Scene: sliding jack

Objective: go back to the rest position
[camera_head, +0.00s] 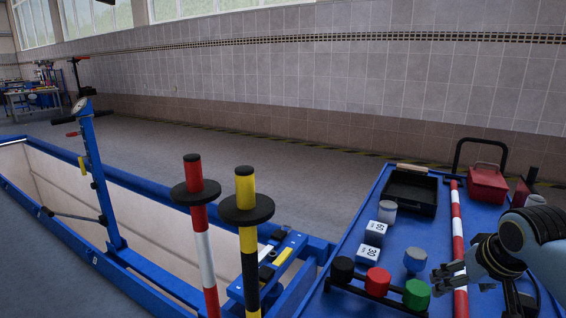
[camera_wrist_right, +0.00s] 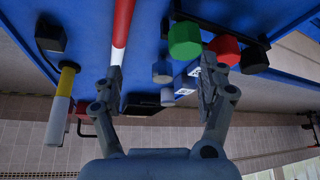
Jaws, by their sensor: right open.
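My right gripper (camera_head: 449,278) is open above the right part of the blue table (camera_head: 341,262), close to a red and white striped bar (camera_head: 458,235). In the right wrist view its two fingers (camera_wrist_right: 160,85) are spread apart with nothing held between them. Beyond the fingers in that view are the striped bar (camera_wrist_right: 121,25), a green knob (camera_wrist_right: 184,40) and a grey piece (camera_wrist_right: 162,72). I cannot tell whether a finger touches the bar. My left gripper is in neither view.
The table holds black (camera_head: 342,269), red (camera_head: 378,281) and green (camera_head: 416,294) knobs, numbered white blocks (camera_head: 375,232), a black tray (camera_head: 409,191) and a red box (camera_head: 487,184). Two striped poles (camera_head: 203,240) (camera_head: 248,265) stand by the blue-railed pit (camera_head: 150,187). Floor beyond is clear.

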